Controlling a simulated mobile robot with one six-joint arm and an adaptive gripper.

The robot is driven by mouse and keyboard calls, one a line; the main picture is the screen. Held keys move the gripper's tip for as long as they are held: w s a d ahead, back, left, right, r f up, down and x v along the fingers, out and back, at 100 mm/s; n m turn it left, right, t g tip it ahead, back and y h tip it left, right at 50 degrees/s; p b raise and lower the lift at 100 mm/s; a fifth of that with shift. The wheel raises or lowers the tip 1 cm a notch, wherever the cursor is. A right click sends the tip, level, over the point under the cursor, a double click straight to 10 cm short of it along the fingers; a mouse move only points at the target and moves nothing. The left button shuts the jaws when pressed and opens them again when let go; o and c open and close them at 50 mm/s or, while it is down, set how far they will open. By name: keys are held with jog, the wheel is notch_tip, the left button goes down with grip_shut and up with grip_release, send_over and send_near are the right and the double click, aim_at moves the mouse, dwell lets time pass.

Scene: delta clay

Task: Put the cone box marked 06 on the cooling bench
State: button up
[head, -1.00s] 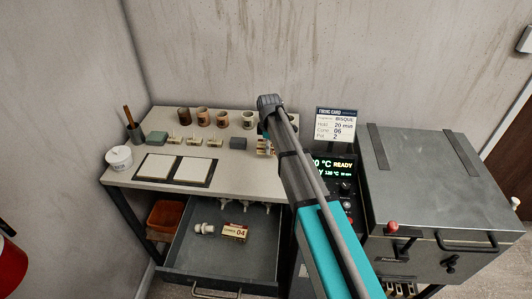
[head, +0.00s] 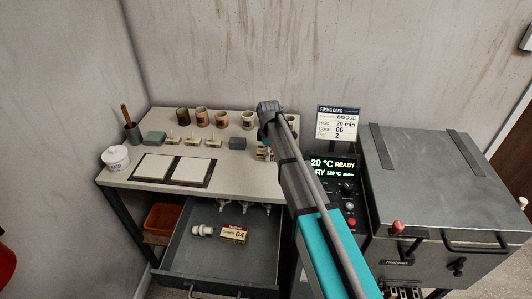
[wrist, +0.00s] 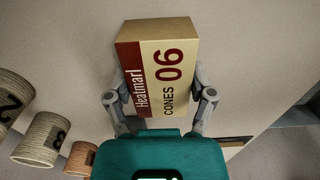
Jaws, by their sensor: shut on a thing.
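The cone box marked 06 (wrist: 160,65) is cream and dark red and sits between the fingers of my gripper (wrist: 160,103) in the wrist view. The gripper is shut on its sides. In the head view my arm hides most of the gripper; a small cream and red part of what looks like the box (head: 264,153) shows at the arm's left edge, at the right end of a pale-topped bench (head: 235,177). I cannot tell whether the box touches the bench top. No label shows which surface is the cooling bench.
Cups (head: 221,119) line the bench's back, with small cone stands (head: 192,141) before them. Two white tiles (head: 154,167) lie in front. The open drawer (head: 195,262) holds a box marked 04 (head: 233,234). A grey kiln (head: 425,190) and its control panel (head: 345,178) stand right.

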jog(key=o, duration=1.1)
jog(key=shift+o, duration=0.2)
notch_tip(320, 180, up, 12)
jog(key=p, duration=1.2)
jog(key=shift+r, duration=0.1)
